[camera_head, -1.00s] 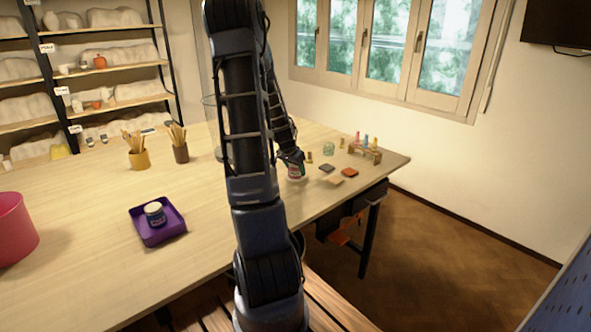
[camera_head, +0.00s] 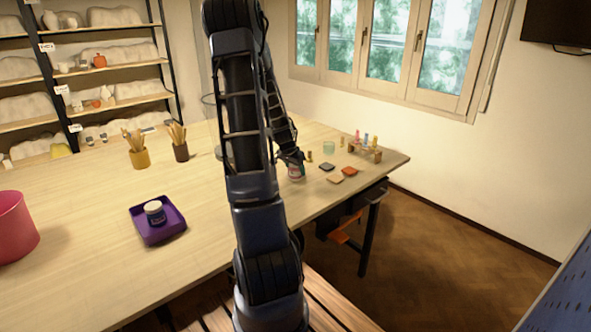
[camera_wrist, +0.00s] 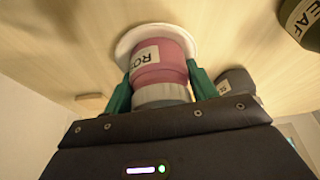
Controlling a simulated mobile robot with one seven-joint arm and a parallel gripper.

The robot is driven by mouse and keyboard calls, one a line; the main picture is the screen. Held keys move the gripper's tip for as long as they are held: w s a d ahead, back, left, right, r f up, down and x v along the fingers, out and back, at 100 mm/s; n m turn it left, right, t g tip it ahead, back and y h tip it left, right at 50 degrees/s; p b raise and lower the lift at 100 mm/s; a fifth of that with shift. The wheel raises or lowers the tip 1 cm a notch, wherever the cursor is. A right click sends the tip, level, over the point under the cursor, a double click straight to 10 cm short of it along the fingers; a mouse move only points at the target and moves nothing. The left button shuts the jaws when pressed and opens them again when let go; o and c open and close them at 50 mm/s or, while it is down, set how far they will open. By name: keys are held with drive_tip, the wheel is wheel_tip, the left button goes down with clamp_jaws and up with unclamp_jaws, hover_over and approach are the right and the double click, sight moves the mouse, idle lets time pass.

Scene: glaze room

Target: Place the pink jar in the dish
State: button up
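The pink jar (camera_wrist: 158,62) has a grey lid (camera_wrist: 160,94) and a white label. It stands on or just over a white round saucer (camera_wrist: 125,45); whether it touches is unclear. In the head view the jar (camera_head: 296,173) is near the table's right front edge. My gripper (camera_wrist: 160,75) has green fingers on both sides of the jar, against it or very close; whether they grip it is unclear. A purple square dish (camera_head: 146,233) lies on the table's left part and holds a white-lidded dark jar (camera_head: 155,212).
Several small tiles (camera_head: 335,179) lie right of the jar. A glass (camera_head: 328,148) and a rack (camera_head: 365,149) of coloured bottles stand behind. Brush pots (camera_head: 139,158) are at the back left, a pink bucket (camera_head: 12,230) at far left. The table between dish and my arm is clear.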

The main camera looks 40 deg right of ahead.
drive_tip(key=shift+o, duration=0.5)
drive_tip(key=w+v, duration=0.1)
drive_tip(key=v, duration=1.1)
drive_tip(key=shift+s+r, duration=0.2)
drive_tip(key=shift+s, duration=0.25)
drive_tip(key=s+a+r+n+t+y, duration=0.15)
drive_tip(key=a+r+n, duration=0.3)
drive_tip(key=a, duration=0.65)
drive_tip(key=s+a+r+n+t+y, duration=0.1)
drive_tip(key=s+a+r+n, duration=0.15)
drive_tip(key=a+r, duration=0.65)
drive_tip(key=s+a+n+y, duration=0.1)
drive_tip(key=s+a+n, duration=0.3)
drive_tip(key=a, duration=0.5)
drive_tip(key=s+a+n+t+y, duration=0.1)
drive_tip(key=s+a+n, duration=0.3)
drive_tip(key=s+a, duration=0.4)
drive_tip(key=shift+a+r+n, duration=0.2)
drive_tip(key=shift+a+n, duration=0.2)
drive_tip(key=shift+a, duration=0.75)
